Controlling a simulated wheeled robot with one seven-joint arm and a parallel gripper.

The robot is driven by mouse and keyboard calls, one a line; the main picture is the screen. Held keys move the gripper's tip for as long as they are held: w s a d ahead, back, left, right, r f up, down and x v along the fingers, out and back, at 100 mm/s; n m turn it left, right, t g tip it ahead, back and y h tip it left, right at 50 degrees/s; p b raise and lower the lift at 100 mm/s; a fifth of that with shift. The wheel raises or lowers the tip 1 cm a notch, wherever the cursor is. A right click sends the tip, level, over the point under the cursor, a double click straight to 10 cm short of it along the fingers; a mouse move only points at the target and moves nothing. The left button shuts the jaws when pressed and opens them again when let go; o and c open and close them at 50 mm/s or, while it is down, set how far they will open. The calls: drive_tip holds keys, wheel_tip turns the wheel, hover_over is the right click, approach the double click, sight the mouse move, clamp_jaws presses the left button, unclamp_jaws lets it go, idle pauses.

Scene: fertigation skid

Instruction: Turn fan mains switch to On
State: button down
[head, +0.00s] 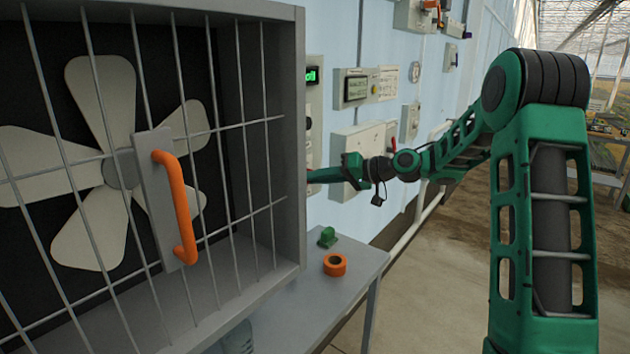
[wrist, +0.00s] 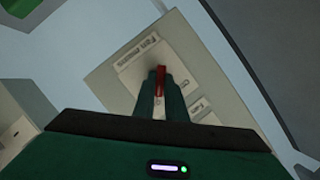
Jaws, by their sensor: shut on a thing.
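The fan mains switch appears in the wrist view as a beige plate (wrist: 112,80) with a red lever (wrist: 160,78) at its middle. In the head view my gripper (head: 318,176) reaches left to the wall panel beside the fan housing. The housing edge hides part of the fingertips and the switch there. I cannot tell which position the lever is in.
The fan housing (head: 288,262) with a grille and orange handle (head: 178,210) stands close on the left. A grey table (head: 335,290) below holds an orange roll (head: 335,264) and a green object (head: 326,237). Several wall boxes, including a display box (head: 354,88), line the wall.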

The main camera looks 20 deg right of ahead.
drive_tip(key=shift+w+d, duration=0.15)
drive_tip(key=shift+d, duration=0.2)
drive_tip(key=c, duration=1.8)
unclamp_jaws()
drive_tip(key=shift+a, duration=0.15)
drive_tip(key=v, duration=1)
drive_tip(key=shift+s+d, duration=0.3)
